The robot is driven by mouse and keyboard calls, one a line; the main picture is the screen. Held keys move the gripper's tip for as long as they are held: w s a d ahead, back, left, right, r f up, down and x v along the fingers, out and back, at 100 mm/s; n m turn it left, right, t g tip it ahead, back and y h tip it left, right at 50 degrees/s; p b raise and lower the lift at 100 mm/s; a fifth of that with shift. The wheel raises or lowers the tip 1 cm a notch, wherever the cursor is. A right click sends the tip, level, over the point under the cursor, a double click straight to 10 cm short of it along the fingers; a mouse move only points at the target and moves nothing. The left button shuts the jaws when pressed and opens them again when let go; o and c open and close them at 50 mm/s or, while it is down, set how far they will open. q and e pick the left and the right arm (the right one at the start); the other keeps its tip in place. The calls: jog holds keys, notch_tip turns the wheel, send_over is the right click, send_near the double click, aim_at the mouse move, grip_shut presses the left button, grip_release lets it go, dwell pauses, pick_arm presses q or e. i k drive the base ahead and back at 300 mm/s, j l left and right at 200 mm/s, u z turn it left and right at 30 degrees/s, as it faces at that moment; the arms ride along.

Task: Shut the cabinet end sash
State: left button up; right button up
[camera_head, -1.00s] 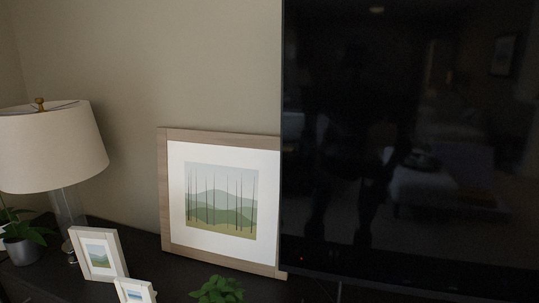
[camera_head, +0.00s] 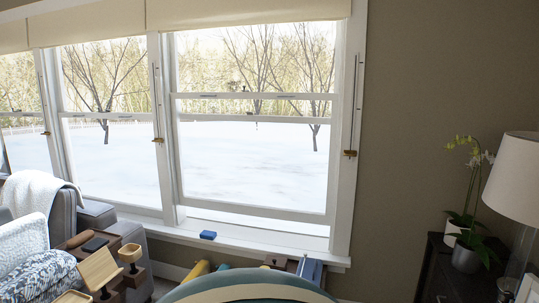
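The cabinet end sash is taken here as the right-hand window's lower sash (camera_head: 255,212), a white-framed pane at the right end of the window row. It stands raised: its top rail (camera_head: 250,97) is above a second rail (camera_head: 250,117), and a gap shows between its bottom rail and the sill (camera_head: 255,240). The middle window's lower sash (camera_head: 110,160) shows one middle rail. No cabinet with a sash shows. Neither of my grippers is in view.
A small blue object (camera_head: 208,235) lies on the sill under the raised sash. A rounded teal-and-cream thing (camera_head: 250,290) stands below the window. A grey armchair (camera_head: 98,215) and wooden pieces (camera_head: 100,268) are at left. A dark cabinet (camera_head: 437,265) with an orchid and lamp (camera_head: 516,175) is at right.

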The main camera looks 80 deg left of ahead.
aim_at(322, 219)
jog(key=u, duration=2.8)
jog(key=i+z, duration=0.2)
jog(key=z, duration=0.15)
jog(key=i+j+z, duration=0.1)
jog(key=z, duration=0.3)
jog(key=i+j+z, duration=0.45)
jog(key=i+j, duration=0.5)
